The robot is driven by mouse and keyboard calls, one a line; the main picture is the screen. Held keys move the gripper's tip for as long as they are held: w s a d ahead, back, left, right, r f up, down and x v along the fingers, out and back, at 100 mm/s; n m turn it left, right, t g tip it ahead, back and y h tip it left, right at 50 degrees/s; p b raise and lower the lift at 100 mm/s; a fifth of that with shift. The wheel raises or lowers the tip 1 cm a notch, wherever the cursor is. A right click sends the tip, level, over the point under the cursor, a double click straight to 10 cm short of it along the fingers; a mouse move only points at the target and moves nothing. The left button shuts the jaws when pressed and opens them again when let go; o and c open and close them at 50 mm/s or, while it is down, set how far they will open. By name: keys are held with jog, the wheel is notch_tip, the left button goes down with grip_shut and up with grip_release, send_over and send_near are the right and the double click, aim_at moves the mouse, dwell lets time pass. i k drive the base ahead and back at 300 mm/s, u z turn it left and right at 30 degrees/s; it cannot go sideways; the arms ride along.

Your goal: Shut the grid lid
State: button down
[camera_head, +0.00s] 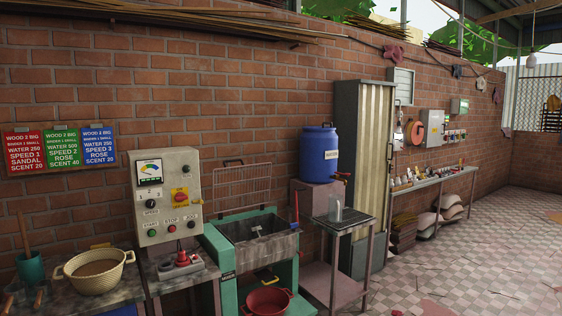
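The grid lid (242,190) is a wire grid that stands raised, nearly upright, against the brick wall. A dark handle (233,162) is on its upper edge. Below and in front of it is a green-framed machine (223,240) with a grey metal trough (287,248). The trough's top is uncovered, and a pale metal part shows inside it. My gripper is not in view.
A control panel (165,198) stands left of the trough, beside a basket (72,280) on a table. A red basin (266,301) is below the trough. A metal stand (345,222) and blue barrel (318,152) are to the right. Tiled floor (470,255) is open at right.

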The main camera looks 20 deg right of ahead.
aim_at(262, 205)
jog(key=z, duration=0.7)
jog(key=i, duration=1.2)
jog(key=z, duration=0.5)
jog(key=i, duration=1.25)
jog(key=u, duration=0.5)
jog(key=i, duration=0.8)
jog(key=u, duration=0.7)
